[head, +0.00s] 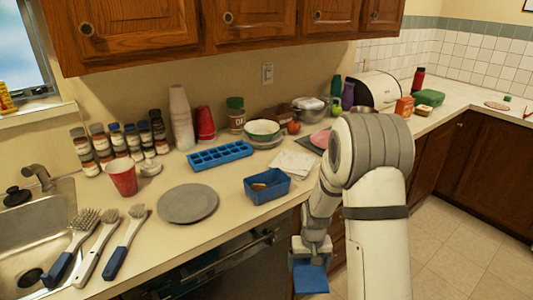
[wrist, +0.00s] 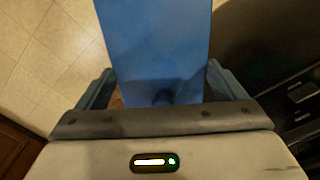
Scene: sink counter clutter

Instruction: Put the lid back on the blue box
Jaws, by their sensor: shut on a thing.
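An open blue box (head: 262,196) stands on the counter near its front edge. It has a small yellow thing inside. A flat blue lid (head: 310,278) hangs below my gripper (head: 308,256), in front of the counter and lower than its top. In the wrist view the blue lid (wrist: 155,45) sticks out between the two fingers of my gripper (wrist: 160,92), and floor shows beyond it. My gripper is shut on the lid, to the right of and below the box. The far end of the lid is cut off in the wrist view.
A grey plate (head: 187,204) lies left of the box, and a blue ice tray (head: 220,156) lies behind it. White papers (head: 293,164) lie behind it to the right. Brushes (head: 125,242) and a red cup (head: 122,177) stand or lie near the sink (head: 35,235).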

